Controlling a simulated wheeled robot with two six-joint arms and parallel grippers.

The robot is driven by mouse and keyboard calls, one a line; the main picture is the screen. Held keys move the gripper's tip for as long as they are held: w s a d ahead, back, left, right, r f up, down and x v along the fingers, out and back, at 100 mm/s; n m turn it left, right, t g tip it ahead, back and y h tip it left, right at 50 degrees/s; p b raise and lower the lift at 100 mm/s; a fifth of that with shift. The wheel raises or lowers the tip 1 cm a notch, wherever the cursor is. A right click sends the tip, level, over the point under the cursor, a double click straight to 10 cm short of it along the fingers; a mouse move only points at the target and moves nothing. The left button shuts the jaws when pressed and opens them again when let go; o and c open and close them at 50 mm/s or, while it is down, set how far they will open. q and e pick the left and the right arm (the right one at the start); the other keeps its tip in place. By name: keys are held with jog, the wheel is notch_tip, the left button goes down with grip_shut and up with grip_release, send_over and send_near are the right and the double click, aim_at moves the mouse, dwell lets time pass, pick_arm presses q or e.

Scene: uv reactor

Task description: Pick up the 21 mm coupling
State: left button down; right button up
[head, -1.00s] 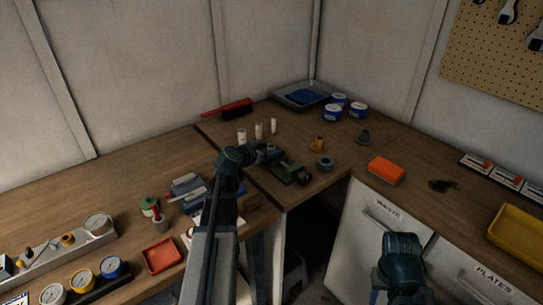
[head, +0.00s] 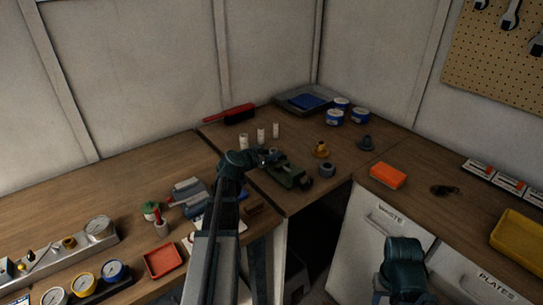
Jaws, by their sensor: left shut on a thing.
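My left gripper (head: 268,157) is at the far-left end of a green vise-like fixture (head: 287,172) near the bench corner. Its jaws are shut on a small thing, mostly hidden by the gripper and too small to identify. I cannot tell whether this is the 21 mm coupling, or whether it touches the fixture. A grey ring-shaped part (head: 327,170), a brass-coloured flanged part (head: 320,150) and a dark grey flanged part (head: 365,143) stand to the right. No size marks are readable. Part of my right arm shows at the lower right; its gripper is out of view.
White cylinders (head: 261,136) stand behind my left gripper. A red brush (head: 230,114), a grey tray (head: 304,100) and blue-and-white tins (head: 334,117) are at the back. An orange block (head: 387,176) lies right. Gauges (head: 83,274) and a red tray (head: 163,261) are left.

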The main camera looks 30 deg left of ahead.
notch_tip(320, 180, up, 10)
jog(key=p, duration=0.9)
jog(key=shift+p, duration=0.4)
